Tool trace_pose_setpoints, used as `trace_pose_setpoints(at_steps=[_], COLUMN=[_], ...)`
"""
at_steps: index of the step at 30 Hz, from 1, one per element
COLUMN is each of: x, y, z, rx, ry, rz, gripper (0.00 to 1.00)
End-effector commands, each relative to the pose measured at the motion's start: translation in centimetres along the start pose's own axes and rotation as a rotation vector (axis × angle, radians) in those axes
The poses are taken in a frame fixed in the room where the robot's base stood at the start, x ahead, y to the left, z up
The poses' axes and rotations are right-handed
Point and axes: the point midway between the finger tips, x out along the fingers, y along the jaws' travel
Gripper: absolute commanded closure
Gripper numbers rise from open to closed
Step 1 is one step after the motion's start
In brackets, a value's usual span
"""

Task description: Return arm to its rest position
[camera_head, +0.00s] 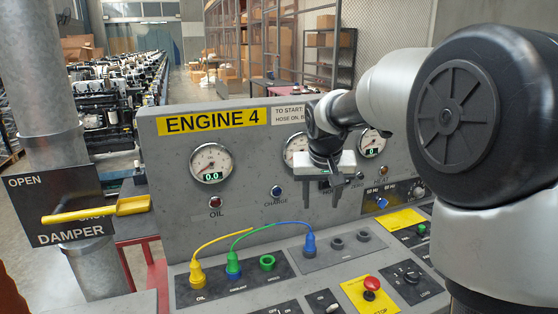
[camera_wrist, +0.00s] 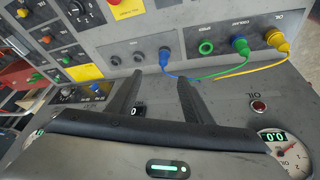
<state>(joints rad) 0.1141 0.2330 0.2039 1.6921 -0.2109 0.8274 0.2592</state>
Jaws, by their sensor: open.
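My gripper (camera_head: 322,190) hangs in front of the upright face of the Engine 4 panel (camera_head: 240,240), between the middle and right gauges, fingers pointing down. In the wrist view, my gripper (camera_wrist: 158,88) shows its two dark fingers spread apart with nothing between them. My arm reaches in from the right side of the head view and hides part of the panel's top right. In the wrist view the fingers cover part of the panel face.
Yellow (camera_head: 196,272), green (camera_head: 233,263) and blue (camera_head: 309,242) plugs with hoses stand on the sloped panel below my gripper. A red stop button (camera_head: 371,284) is at the lower right. A yellow damper handle (camera_head: 95,209) sticks out at left.

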Motion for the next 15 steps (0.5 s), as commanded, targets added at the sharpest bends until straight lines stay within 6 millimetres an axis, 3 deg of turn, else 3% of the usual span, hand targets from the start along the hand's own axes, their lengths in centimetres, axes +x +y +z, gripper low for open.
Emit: trace_pose_setpoints(at_steps=[1,6,10,15], x=[-3.5,-10.6,-14.2,-16.0], y=[0.5,2.0,3.0,3.5], z=[1.8,9.1,15.3,22.1], rx=[-0.011,-0.034,-0.043,-0.048], ry=[0.015,0.036,0.053,0.071], rz=[0.008,0.013,-0.005,-0.046], gripper=[0.54,0.54,0.54,0.54])
